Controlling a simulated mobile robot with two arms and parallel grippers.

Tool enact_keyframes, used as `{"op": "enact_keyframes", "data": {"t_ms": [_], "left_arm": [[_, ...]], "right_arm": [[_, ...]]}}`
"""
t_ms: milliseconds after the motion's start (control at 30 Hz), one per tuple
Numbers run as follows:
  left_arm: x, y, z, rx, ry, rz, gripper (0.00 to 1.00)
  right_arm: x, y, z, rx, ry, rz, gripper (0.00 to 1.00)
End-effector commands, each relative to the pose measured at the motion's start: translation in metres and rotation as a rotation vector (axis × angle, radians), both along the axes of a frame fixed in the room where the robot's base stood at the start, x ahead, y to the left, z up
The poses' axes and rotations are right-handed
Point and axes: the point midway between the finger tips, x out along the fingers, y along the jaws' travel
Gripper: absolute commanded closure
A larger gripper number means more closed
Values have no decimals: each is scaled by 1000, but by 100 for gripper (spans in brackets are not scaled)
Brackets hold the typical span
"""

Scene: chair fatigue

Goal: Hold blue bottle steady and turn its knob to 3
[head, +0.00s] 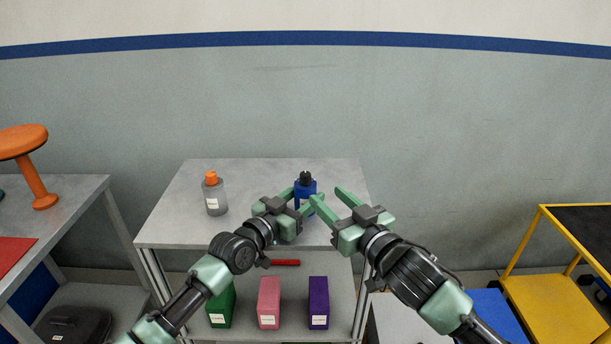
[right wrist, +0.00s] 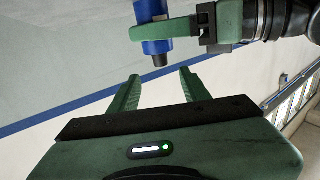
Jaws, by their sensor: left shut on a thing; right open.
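The blue bottle (head: 307,187) stands upright near the front right of the grey table, with a black knob (head: 305,176) on top. My left gripper (head: 299,201) is shut on the bottle's body from the front left. In the right wrist view the blue bottle (right wrist: 153,46) appears knob down, and the black knob (right wrist: 160,60) points toward my right fingers. My right gripper (head: 328,196) is open and empty, just right of the bottle. Its fingers (right wrist: 160,88) are apart from the knob, which lies in line with the gap between them. The knob's setting cannot be read.
A grey bottle with an orange cap (head: 214,195) stands at the left of the table (head: 262,170). The tabletop behind the bottle is clear.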

Motion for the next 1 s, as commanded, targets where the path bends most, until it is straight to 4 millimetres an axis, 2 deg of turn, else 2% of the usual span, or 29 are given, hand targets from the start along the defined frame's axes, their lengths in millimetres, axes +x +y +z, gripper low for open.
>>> {"op": "enact_keyframes", "data": {"t_ms": [300, 500, 700, 967, 1000], "left_arm": [[0, 0, 0, -1, -1, 0, 100], [0, 0, 0, -1, -1, 0, 100], [0, 0, 0, -1, -1, 0, 100], [0, 0, 0, -1, -1, 0, 100], [0, 0, 0, -1, -1, 0, 100]], "right_arm": [[56, 33, 2, -1, -5, 0, 53], [81, 48, 2, -2, -6, 1, 53], [91, 54, 1, -2, -6, 1, 53], [92, 54, 1, -2, -6, 1, 53], [92, 54, 1, -2, -6, 1, 59]]}}
